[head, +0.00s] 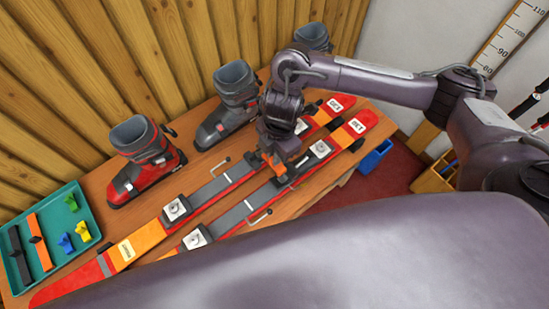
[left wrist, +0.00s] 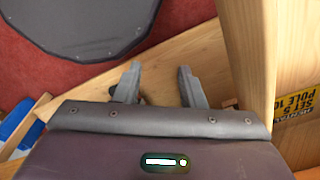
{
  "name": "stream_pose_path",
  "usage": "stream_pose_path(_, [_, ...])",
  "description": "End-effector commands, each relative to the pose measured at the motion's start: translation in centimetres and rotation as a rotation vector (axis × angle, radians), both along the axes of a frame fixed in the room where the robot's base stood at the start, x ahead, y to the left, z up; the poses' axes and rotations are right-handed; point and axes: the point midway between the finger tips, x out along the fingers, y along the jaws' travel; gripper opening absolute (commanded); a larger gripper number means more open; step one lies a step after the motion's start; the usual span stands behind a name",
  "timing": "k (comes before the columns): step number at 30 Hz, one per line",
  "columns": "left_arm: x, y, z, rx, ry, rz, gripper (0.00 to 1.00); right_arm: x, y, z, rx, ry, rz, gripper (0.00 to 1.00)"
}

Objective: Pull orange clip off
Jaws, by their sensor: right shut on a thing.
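An orange clip (head: 277,166) is at the two red-and-orange skis (head: 153,236) on the wooden bench, near their middle-right part. My right gripper (head: 273,157) reaches down over it and is shut on it, hiding part of it. I cannot tell whether the clip still touches the ski. My left gripper (left wrist: 158,74) shows in the left wrist view, open and empty, with its two fingers apart in front of a wooden surface. It does not show in the head view.
A teal tray (head: 88,212) at the left holds a black and an orange strip and several small coloured pieces. A red boot (head: 143,165) and grey boots (head: 228,108) stand behind the skis. A blue bin (head: 374,157) and a yellow crate (head: 432,180) are on the floor at right.

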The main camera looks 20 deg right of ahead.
Motion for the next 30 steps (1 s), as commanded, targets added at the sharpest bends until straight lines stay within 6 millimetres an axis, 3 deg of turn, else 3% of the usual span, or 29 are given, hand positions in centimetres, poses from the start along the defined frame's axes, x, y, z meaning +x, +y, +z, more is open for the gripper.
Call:
stream_pose_path(9, [0.0, 0.0, 1.3, 0.0, -0.001, 0.001, 0.36, 0.0, 0.0, 3.0, 0.0, -0.001, 0.0, 0.0])
stream_pose_path(19, [0.1, 0.1, 3.0, 0.001, -0.001, 0.001, 0.36, 0.0, 0.0, 4.6, 0.001, 0.0, 0.0, 0.0])
stream_pose_path(30, [0.1, 0.1, 3.1, 0.001, -0.001, 0.002, 0.36, 0.1, 0.0, 6.3, 0.001, -0.002, 0.001, 0.0])
